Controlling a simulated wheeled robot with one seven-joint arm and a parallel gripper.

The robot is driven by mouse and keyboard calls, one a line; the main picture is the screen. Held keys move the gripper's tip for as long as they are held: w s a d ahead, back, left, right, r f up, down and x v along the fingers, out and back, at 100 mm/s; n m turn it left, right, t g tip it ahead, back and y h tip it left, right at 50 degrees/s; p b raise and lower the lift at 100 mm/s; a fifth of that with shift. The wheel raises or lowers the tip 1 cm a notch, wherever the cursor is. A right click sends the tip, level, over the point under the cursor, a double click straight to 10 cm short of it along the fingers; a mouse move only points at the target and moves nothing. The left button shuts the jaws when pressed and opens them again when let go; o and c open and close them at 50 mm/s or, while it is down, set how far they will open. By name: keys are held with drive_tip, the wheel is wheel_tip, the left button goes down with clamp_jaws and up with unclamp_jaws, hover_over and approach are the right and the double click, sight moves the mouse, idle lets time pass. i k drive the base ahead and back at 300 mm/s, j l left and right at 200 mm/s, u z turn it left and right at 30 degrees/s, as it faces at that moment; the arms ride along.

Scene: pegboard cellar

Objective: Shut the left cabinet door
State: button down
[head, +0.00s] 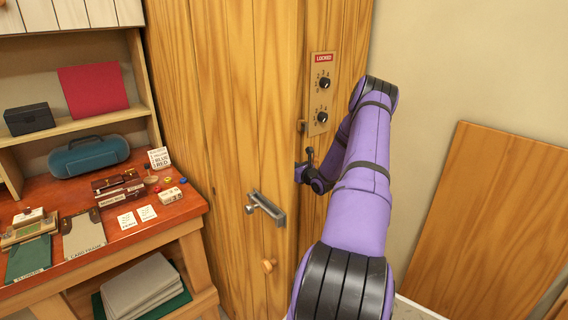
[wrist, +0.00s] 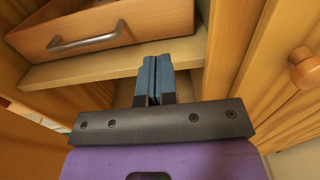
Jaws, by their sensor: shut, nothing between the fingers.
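A tall wooden plank cabinet stands in the middle of the head view. Its broad left plank face (head: 215,110), which I take for the left door, carries a metal bar handle (head: 266,207) and a round wooden knob (head: 268,266). How far this door stands open is not clear. My gripper (head: 305,172) is just right of this face's edge, below the lock panel, its fingers partly hidden. In the wrist view my gripper (wrist: 155,78) is shut and empty, pointing toward a shelf (wrist: 110,67). A wooden knob (wrist: 304,68) shows on a panel at right.
A lock panel (head: 321,92) with a red LOCKED sign and two dials is above my gripper. A drawer with a metal handle (wrist: 87,40) is above the shelf. A cluttered red-topped desk (head: 170,211) stands left; a wooden board (head: 490,220) leans on the right wall.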

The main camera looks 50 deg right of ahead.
sight(246, 51)
drive_tip(key=k+l, duration=0.85)
